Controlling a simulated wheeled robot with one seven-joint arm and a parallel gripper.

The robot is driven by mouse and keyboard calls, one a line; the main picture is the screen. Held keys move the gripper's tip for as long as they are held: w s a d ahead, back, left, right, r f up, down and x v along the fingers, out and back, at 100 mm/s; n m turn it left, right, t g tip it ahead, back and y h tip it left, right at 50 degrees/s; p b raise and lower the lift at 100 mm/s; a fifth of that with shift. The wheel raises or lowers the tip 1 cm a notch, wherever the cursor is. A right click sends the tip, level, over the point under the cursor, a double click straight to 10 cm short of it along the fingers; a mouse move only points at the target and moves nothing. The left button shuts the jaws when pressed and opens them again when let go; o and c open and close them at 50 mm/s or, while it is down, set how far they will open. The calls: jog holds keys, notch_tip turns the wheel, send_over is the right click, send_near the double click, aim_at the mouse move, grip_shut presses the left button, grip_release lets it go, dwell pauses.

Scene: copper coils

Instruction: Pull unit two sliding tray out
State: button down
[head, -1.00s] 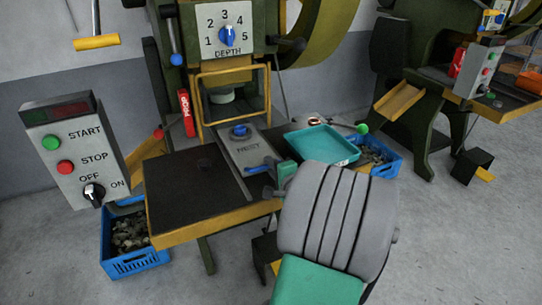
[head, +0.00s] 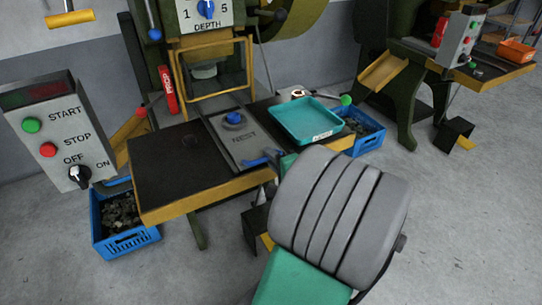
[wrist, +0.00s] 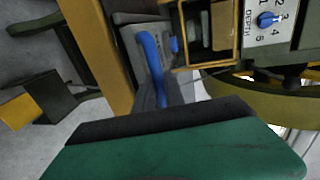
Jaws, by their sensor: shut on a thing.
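The sliding tray (head: 222,127) is a grey plate marked NEST with a blue knob (head: 233,118) on top, in the middle of the press table below the yellow guard. Its blue handle (head: 260,160) is at the front edge; a blue bar also shows in the wrist view (wrist: 152,62). My gripper (head: 277,163) is at the right end of this handle, shut on it. My arm covers part of the gripper, and the fingertips are hard to make out.
The control box (head: 62,128) with START and STOP stands at the left. A teal tray (head: 307,120) rests on the table right of the plate. Blue crates stand below at left (head: 125,240) and right (head: 367,140). A second press (head: 425,70) is behind right.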

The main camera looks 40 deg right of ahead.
jog(key=c, duration=1.4)
grip_release()
jog(key=p+v, duration=0.1)
jog(key=v, duration=0.6)
jog(key=shift+s, duration=0.35)
jog(key=shift+a, duration=0.1)
